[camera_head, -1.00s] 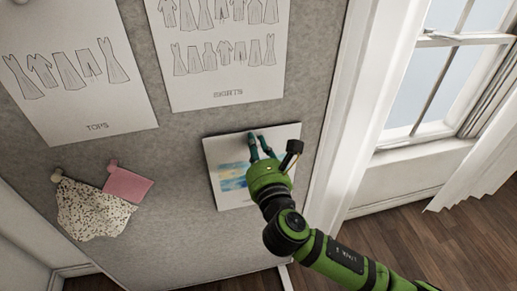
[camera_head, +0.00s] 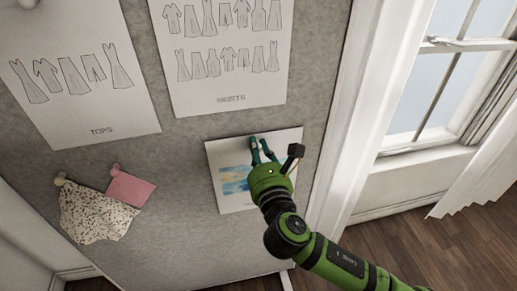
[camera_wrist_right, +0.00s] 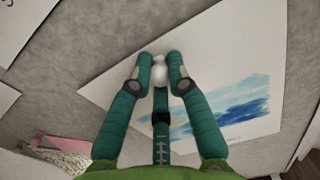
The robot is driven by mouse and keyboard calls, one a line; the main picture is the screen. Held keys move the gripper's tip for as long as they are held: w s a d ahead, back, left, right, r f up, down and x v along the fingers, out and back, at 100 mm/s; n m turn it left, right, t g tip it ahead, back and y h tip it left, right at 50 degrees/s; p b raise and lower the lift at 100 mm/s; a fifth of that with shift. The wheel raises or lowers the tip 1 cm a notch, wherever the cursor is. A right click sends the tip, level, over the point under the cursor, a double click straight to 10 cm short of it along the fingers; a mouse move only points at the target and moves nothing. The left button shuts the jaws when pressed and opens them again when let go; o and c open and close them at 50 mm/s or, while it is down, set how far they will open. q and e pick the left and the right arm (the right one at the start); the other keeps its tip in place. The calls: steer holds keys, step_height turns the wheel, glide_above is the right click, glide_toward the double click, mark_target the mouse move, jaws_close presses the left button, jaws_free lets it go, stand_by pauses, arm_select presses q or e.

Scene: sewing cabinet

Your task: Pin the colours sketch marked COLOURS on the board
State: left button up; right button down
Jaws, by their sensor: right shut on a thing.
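The colours sketch (camera_head: 235,182) is a white sheet with blue and yellow paint strokes, lying flat against the grey board (camera_head: 165,225) below the skirts sheet. Its lettering is too small and partly covered to read. In the right wrist view the sketch (camera_wrist_right: 240,60) lies at a slant behind the fingers. My right gripper (camera_head: 257,140) is at the sheet's upper edge. Its teal fingers are shut on a white rounded pin head (camera_wrist_right: 160,74), close to the paper. Whether the pin's point is in the board is hidden. My left gripper is not in view.
The tops sheet (camera_head: 85,100) and skirts sheet (camera_head: 225,75) hang above on the board. A speckled fabric swatch (camera_head: 95,212) and a pink one (camera_head: 130,188) hang lower left on pins. A white window frame (camera_head: 350,130) and curtain stand to the right.

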steer(key=shift+w, duration=0.25)
steer(key=c, duration=1.1)
jaws_free()
